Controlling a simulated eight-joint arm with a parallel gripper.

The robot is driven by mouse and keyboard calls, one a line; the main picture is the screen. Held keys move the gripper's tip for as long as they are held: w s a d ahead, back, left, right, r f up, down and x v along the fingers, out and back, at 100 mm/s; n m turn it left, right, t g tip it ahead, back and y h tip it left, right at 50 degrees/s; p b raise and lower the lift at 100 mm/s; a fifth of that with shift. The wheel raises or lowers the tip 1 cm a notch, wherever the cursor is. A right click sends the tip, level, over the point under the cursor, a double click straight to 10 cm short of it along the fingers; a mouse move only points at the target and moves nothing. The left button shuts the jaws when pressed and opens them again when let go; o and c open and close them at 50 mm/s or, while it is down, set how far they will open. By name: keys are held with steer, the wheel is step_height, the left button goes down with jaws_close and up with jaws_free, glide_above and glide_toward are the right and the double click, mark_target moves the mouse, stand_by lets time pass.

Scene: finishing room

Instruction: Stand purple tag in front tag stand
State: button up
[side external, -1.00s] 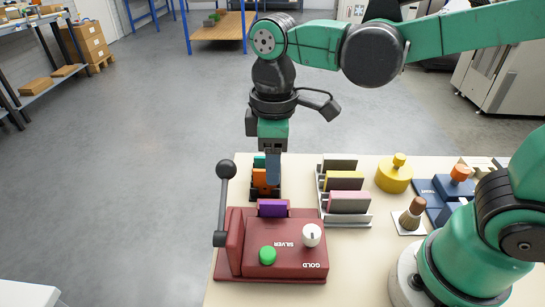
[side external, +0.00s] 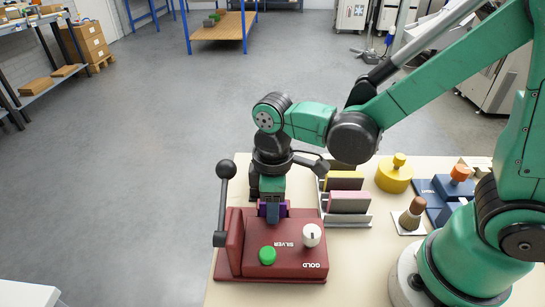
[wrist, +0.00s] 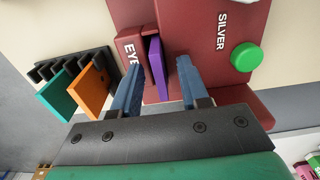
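The purple tag (wrist: 157,68) stands on edge in the red press (side external: 292,250), beside the EYE lettering in the wrist view. My gripper (wrist: 157,72) is over the press with its two blue fingers apart, one on each side of the tag. Gaps show between the tag and both fingers. In the side view my gripper (side external: 271,218) hides most of the purple tag (side external: 263,209). The metal tag stands (side external: 362,219) are right of the press. A pink tag (side external: 347,198) and a yellow tag (side external: 336,183) stand there; my arm partly covers the rear.
A dark rack (wrist: 66,66) holds a teal tag (wrist: 58,102) and an orange tag (wrist: 92,92). The press has a lever (side external: 223,205), a green button (side external: 267,255) and a white knob (side external: 312,235). A yellow knobbed weight (side external: 394,178) and a brown-handled stamp (side external: 411,216) are further right.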

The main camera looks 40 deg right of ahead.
jaws_close()
steer(key=shift+r, duration=3.75)
steer(key=w+d+f, duration=0.1)
steer(key=w+d, duration=0.9)
steer(key=w, duration=0.2)
steer(key=shift+w+a+f, duration=0.1)
steer(key=shift+w+f, duration=0.05)
steer(key=shift+f, duration=2.65)
